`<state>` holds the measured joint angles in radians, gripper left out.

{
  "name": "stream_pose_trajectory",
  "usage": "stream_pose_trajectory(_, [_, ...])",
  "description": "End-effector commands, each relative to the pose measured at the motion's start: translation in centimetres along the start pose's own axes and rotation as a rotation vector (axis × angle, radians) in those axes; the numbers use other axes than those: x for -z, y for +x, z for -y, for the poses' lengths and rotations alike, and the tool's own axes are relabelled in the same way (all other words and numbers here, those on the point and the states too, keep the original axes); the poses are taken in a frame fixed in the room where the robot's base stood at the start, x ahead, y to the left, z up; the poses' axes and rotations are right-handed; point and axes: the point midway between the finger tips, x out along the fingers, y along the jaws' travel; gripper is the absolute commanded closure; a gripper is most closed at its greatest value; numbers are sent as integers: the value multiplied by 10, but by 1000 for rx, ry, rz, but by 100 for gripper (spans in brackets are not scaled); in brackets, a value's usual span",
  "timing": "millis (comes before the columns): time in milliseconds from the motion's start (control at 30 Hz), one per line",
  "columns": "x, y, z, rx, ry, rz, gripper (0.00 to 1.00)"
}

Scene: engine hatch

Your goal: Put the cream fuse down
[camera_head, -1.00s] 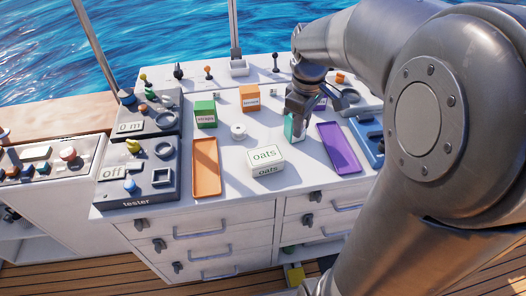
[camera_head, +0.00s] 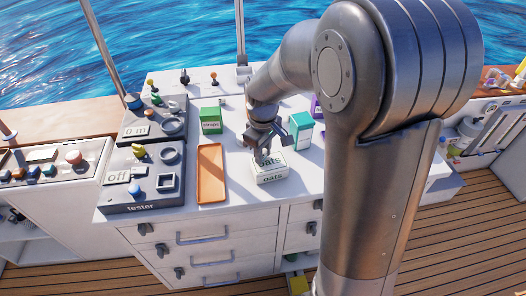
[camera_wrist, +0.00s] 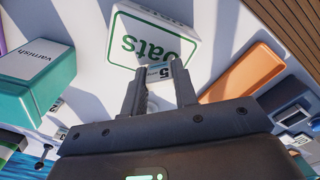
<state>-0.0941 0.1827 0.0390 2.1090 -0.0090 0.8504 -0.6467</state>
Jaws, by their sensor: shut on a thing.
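In the head view I cannot make the fuse out behind the fingers.
An orange tray (camera_head: 211,175) lies empty left of the oats box. A teal varnish box (camera_head: 301,130) stands to its right, a green box (camera_head: 210,119) behind the tray. The tester panel (camera_head: 138,185) is at the left. My arm hides the right side of the worktop.

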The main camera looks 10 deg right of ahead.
Motion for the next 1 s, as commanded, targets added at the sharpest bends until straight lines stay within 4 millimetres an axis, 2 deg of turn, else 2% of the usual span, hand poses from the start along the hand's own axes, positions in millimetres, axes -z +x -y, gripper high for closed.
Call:
stream_pose_trajectory(333, [0, 3, 0, 0, 0, 0, 95])
stream_pose_trajectory(367, [0, 4, 0, 0, 0, 0, 73])
stream_pose_trajectory(600, [0, 3, 0, 0, 0, 0, 53])
stream_pose_trajectory(867, [0, 2, 0, -1, 0, -1, 52])
stream_pose_trajectory(1000, [0, -9, 0, -2, 0, -3, 52])
